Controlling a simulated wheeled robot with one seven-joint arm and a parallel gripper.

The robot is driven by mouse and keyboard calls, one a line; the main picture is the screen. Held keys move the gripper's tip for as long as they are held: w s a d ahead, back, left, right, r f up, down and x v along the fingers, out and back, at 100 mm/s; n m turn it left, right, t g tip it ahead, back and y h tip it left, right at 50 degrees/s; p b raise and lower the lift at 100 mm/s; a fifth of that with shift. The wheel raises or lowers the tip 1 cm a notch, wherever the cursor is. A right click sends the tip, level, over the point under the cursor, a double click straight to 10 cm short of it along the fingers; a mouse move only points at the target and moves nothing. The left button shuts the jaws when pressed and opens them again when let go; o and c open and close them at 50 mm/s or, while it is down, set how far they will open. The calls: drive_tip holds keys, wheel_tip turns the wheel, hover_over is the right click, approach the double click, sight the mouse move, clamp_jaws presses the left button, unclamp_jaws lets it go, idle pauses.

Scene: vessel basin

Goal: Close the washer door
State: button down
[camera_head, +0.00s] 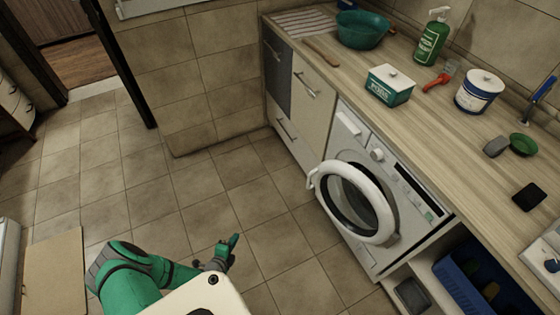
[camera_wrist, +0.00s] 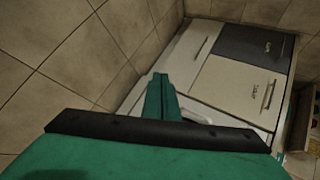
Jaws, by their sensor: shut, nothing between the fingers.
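The washer (camera_head: 385,185) is a white front-loader built in under the counter. Its round door (camera_head: 352,202) has a white ring and dark glass, and it stands partly open, swung out from the front. My gripper (camera_head: 234,240) is over the tiled floor to the left of the door, apart from it, and its fingers are together with nothing between them. In the wrist view my gripper (camera_wrist: 160,85) points toward the cabinet fronts, and a small white curved piece beside it may be part of the door; most of the washer is hidden there.
The wooden counter (camera_head: 430,115) holds a green basin (camera_head: 362,30), a green pump bottle (camera_head: 431,38), a box (camera_head: 389,84) and a white-blue tin (camera_head: 479,92). A blue crate (camera_head: 480,280) sits below, right of the washer. Tiled floor left of the door is clear.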

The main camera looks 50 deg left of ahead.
drive_tip(key=s+d+f+n+g+h, duration=0.1)
drive_tip(key=s+d+f+n+g, duration=0.15)
drive_tip(key=s+d, duration=0.65)
drive_tip(key=s+d+r+n+g+h, duration=0.1)
drive_tip(key=s+d+h, duration=0.15)
drive_tip(key=d, duration=0.55)
drive_tip(key=s+d+r+n+h, duration=0.15)
drive_tip(key=s+d, duration=0.25)
drive_tip(key=d, duration=0.4)
drive_tip(key=w+d+r+n+t+h, duration=0.15)
drive_tip(key=d+r, duration=0.25)
drive_tip(key=d, duration=0.4)
drive_tip(key=w+d+r+m+h, duration=0.1)
drive_tip(key=w+d+r+h, duration=0.1)
drive_tip(key=d+r, duration=0.35)
drive_tip(key=w+d+r+n+t, duration=0.1)
drive_tip(key=w+d+r+t, duration=0.2)
drive_tip(key=r, duration=0.6)
drive_tip(key=w+d+r+n+t+y, duration=0.1)
drive_tip(key=w+d+r+n+t, duration=0.1)
drive_tip(key=w+r, duration=0.4)
drive_tip(key=w+d+r+n+t, duration=0.1)
drive_tip(key=w+d+r+t, duration=0.2)
drive_tip(key=r, duration=0.9)
drive_tip(key=shift+w+d+r+t, duration=0.35)
drive_tip(key=shift+w+d, duration=0.45)
drive_tip(key=shift+w, duration=0.2)
drive_tip(key=shift+s+n, duration=0.15)
drive_tip(key=shift+n, duration=0.1)
